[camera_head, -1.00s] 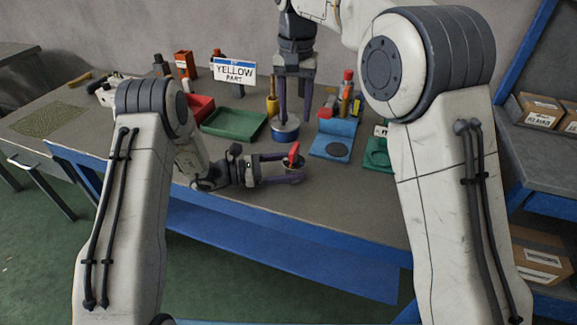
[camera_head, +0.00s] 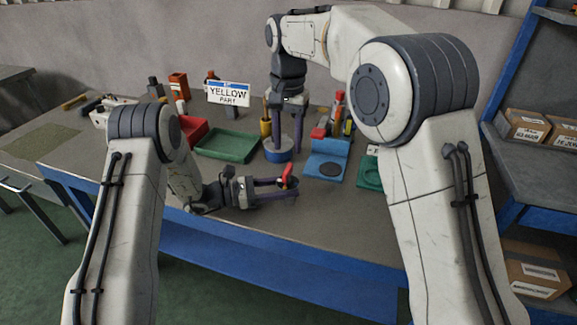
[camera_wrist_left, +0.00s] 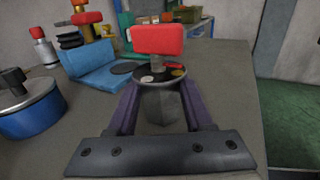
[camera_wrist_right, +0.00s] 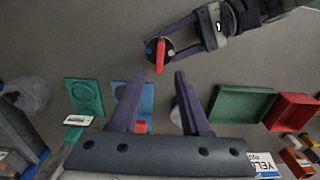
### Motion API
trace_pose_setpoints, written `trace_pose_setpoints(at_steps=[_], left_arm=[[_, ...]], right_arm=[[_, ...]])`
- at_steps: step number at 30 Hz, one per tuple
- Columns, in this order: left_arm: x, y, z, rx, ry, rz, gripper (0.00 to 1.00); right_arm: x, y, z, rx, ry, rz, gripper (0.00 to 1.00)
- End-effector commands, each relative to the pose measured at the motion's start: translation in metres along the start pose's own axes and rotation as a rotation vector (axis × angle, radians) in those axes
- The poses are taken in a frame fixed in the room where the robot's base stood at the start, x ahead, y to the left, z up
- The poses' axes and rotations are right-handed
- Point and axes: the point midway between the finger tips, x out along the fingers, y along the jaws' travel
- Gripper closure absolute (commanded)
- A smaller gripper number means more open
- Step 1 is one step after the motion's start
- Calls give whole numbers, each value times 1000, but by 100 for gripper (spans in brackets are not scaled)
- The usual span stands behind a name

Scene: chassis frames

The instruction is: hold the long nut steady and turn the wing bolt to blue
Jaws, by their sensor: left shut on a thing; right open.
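The wing bolt (camera_wrist_left: 158,40) has a red wing and stands upright on a dark disc (camera_wrist_left: 142,72) with small coloured spots, white, orange and red among them. The grey long nut (camera_wrist_left: 159,106) is under the disc, between the fingers of my left gripper (camera_head: 288,189), which is shut on it above the table's front part. The red wing also shows in the right wrist view (camera_wrist_right: 160,55). My right gripper (camera_wrist_right: 157,82) is open and empty, pointing down, apart from the bolt. In the head view it is further back, by the blue round tub. The nut is mostly hidden in the head view.
The blue tub (camera_head: 278,155), a blue stand (camera_head: 327,163), a green tray (camera_head: 227,146) and a red bin (camera_head: 193,132) stand behind my left gripper. A "YELLOW PART" sign (camera_head: 228,94) is at the back. The table (camera_head: 345,215) is bare towards its front right.

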Motion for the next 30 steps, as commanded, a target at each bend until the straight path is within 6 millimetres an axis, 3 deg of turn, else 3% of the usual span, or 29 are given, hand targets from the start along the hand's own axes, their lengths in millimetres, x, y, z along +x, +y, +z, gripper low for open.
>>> trace_pose_setpoints(at_steps=[3, 10, 15, 23, 24, 27, 30], left_arm=[[0, 0, 0, 0, 0, 0, 100], [0, 0, 0, 0, 0, 0, 100], [0, 0, 0, 0, 0, 0, 100], [0, 0, 0, 0, 0, 0, 100], [0, 0, 0, 0, 0, 0, 100], [0, 0, 0, 0, -1, 0, 100], [0, 0, 0, 0, -1, 0, 100]], right_arm=[[26, 1, 1, 0, -4, 4, 54], [62, 1, 0, -1, -2, 2, 54], [73, 0, 0, -1, -1, 1, 54], [74, 0, 0, -1, 0, 1, 54], [74, 0, 0, -1, 0, 1, 58], [74, 0, 0, -1, 0, 0, 96], [74, 0, 0, -1, 0, 1, 100]])
